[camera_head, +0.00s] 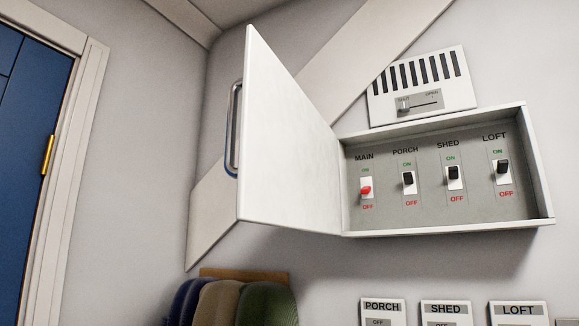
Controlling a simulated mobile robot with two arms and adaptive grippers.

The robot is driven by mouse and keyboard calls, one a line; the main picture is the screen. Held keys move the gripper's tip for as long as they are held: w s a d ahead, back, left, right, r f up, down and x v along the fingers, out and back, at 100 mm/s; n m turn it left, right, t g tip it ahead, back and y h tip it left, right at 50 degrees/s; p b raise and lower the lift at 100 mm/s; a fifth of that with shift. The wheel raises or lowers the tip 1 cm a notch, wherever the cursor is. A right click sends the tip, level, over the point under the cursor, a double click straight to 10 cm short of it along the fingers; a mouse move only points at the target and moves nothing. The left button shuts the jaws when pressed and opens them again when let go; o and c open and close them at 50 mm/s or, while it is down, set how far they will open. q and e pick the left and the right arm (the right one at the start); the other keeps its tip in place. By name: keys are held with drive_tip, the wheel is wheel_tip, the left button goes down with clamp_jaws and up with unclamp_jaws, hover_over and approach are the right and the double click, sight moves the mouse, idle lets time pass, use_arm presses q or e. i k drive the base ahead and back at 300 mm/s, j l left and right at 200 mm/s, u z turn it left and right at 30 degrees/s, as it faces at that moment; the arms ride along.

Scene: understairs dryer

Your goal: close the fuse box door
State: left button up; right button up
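The fuse box (546,190) is a shallow white box on the wall at the right in the head view. Its white door (290,140) stands wide open, hinged on the box's left side and swung out to the left. A metal bar handle (234,130) shows at the door's far left edge. Inside, the red MAIN switch (366,190) is down toward OFF. The black PORCH switch (408,179), SHED switch (453,172) and LOFT switch (502,167) look up toward ON. Neither of my grippers is in view.
A slatted vent with a slider (421,85) is just above the box. Labelled wall plates PORCH (383,308), SHED (446,309) and LOFT (518,310) are below it. Coats (240,303) hang below the door. A blue house door (28,150) is at the left. The box front is clear.

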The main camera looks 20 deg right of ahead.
sight(287, 172)
drive_tip(key=i+j+z, duration=0.65)
drive_tip(key=i+j, duration=0.05)
drive_tip(key=j, duration=0.05)
